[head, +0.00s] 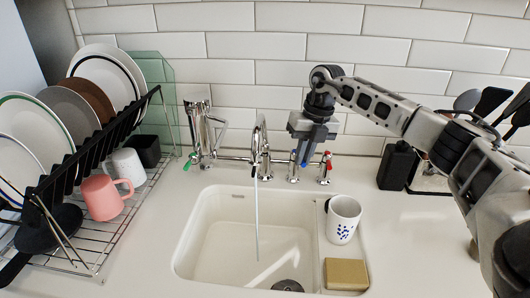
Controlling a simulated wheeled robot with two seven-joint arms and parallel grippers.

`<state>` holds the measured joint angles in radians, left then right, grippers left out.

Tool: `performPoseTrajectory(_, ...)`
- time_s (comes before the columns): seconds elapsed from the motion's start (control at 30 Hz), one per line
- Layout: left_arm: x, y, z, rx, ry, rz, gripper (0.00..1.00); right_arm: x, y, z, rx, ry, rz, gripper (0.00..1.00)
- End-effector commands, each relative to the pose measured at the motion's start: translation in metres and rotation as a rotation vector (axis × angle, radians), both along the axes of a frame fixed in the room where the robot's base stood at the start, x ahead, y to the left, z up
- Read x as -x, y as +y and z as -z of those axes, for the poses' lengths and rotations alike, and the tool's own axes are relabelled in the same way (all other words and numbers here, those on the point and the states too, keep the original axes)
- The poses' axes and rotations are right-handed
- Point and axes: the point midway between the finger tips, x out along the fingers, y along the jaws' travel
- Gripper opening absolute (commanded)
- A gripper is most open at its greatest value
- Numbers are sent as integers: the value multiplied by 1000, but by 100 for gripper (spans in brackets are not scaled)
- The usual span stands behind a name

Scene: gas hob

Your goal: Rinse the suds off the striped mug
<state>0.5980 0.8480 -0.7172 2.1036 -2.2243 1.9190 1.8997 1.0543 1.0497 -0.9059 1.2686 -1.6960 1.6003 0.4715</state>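A white mug with blue specks (343,219) stands upright on the ledge right of the sink. I see no clear stripes or suds on it. The tap (261,140) stands behind the white sink (208,222), and a thin stream of water (257,220) falls from it into the basin. My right gripper (304,150) points down behind the sink, at a blue part that looks like a tap handle. Whether its fingers grip that part is too small to tell. My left gripper is not in view.
A dish rack (95,240) at left holds plates, a pink mug (103,197) and a white mug (128,166). A sponge (346,274) lies before the specked mug. A red handle (327,158) is close to my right gripper. A black bottle (396,166) stands right.

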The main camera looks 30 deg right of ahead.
Motion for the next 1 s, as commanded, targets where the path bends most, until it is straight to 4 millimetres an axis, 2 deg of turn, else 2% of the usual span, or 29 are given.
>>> performPoseTrajectory(0.23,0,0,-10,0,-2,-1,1,0,3,-4,1,1,54,0)
performPoseTrajectory(0.5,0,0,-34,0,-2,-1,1,-6,14,-4,0,1,324,0)
performPoseTrajectory(0.63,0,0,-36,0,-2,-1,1,-8,16,-2,-1,-1,382,0)
performPoseTrajectory(0.9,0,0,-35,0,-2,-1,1,-8,16,-2,-2,-3,390,0)
performPoseTrajectory(0.93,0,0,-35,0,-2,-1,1,-8,16,-2,-2,-3,389,13)
performPoseTrajectory(1.0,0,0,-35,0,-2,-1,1,-8,16,-2,-2,-3,389,32)
